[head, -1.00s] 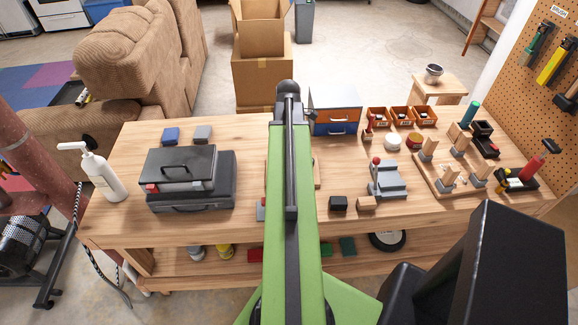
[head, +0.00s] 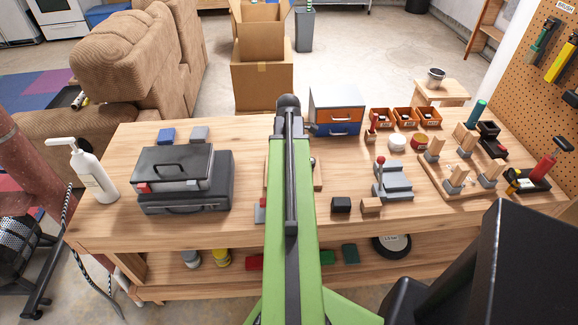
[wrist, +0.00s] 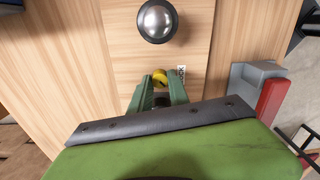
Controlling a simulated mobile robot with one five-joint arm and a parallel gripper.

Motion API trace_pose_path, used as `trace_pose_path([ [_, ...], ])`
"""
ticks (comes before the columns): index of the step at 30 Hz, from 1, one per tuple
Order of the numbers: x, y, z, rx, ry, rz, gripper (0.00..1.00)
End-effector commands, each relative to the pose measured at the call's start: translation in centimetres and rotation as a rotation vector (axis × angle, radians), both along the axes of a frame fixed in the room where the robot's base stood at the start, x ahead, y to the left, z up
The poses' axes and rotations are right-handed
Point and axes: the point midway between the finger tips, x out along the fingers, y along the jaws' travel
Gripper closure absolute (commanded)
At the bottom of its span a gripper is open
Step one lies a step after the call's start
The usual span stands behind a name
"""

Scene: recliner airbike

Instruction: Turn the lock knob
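A shiny metal ball knob (wrist: 157,20) is on the same board beyond the fingertips. In the head view my green arm hides the yellow knob and most of the board (head: 317,172).
A grey block with a red part (wrist: 262,88) lies right of the board in the wrist view. The head view shows a black case (head: 185,200) to the left, a grey vise (head: 393,180) to the right and a drawer box (head: 337,112) behind.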

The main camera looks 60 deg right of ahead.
Motion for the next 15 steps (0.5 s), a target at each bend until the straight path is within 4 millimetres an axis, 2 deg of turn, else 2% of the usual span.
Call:
trace_pose_path([
  [3, 0.01, -0.02, 0.00, -0.001, -0.001, -0.019, 1.00],
  [9, 0.01, -0.04, 0.00, -0.001, -0.001, -0.244, 1.00],
  [15, 0.00, -0.04, 0.00, -0.001, -0.001, -0.260, 1.00],
])
